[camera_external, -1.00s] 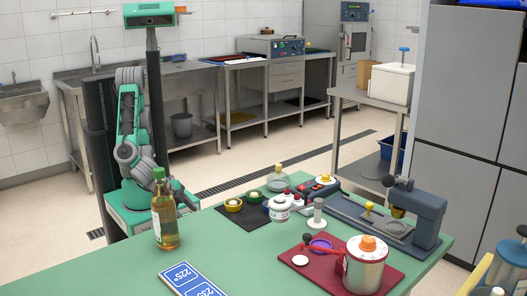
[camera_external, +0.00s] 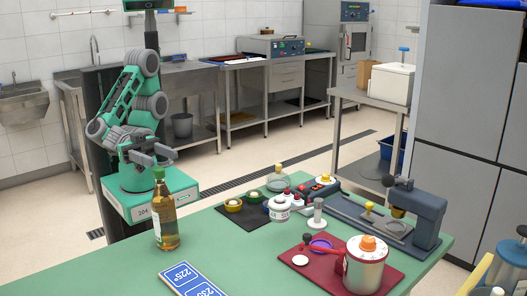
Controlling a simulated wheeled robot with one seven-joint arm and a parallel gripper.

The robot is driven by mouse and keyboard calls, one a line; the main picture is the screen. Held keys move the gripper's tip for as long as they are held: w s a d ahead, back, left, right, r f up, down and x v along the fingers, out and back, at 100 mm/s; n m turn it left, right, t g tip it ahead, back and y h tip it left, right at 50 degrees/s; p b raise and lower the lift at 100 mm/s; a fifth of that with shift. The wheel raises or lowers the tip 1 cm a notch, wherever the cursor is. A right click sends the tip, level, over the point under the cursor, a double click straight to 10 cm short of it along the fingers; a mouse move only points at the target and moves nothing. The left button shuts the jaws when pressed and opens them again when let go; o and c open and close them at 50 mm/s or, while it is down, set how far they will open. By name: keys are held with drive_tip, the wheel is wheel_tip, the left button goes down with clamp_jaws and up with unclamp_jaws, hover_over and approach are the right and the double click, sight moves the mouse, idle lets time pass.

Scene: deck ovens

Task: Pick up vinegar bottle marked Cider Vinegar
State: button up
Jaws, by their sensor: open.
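A tall glass bottle (camera_external: 165,220) with amber liquid, a green cap and a pale label stands upright at the left edge of the green table. The label is too small to read, so I cannot tell whether it says Cider Vinegar. My gripper (camera_external: 168,157) is open and empty, just behind and above the bottle's cap. The jaws point to the right; I cannot tell whether they touch the cap.
A blue sign (camera_external: 192,280) lies in front of the bottle on the green table (camera_external: 110,270). A dark mat (camera_external: 238,216) with small pots lies to the right. A red tray (camera_external: 398,275) holds a steel canister (camera_external: 364,272). Table around the bottle is mostly clear.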

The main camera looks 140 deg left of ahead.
sight(161, 174)
drive_tip(key=shift+g, duration=0.3)
drive_tip(key=f, duration=0.2)
drive_tip(key=d+f, duration=0.1)
drive_tip(key=f, duration=0.1)
drive_tip(key=shift+s+d+b, duration=0.1)
drive_tip(key=shift+s+b, duration=0.2)
drive_tip(key=shift+s, duration=0.05)
drive_tip(key=shift+w+a+p, duration=0.2)
drive_tip(key=shift+w+p, duration=0.55)
drive_tip(key=shift+w, duration=1.7)
clamp_jaws()
drive_tip(key=shift+r, duration=0.15)
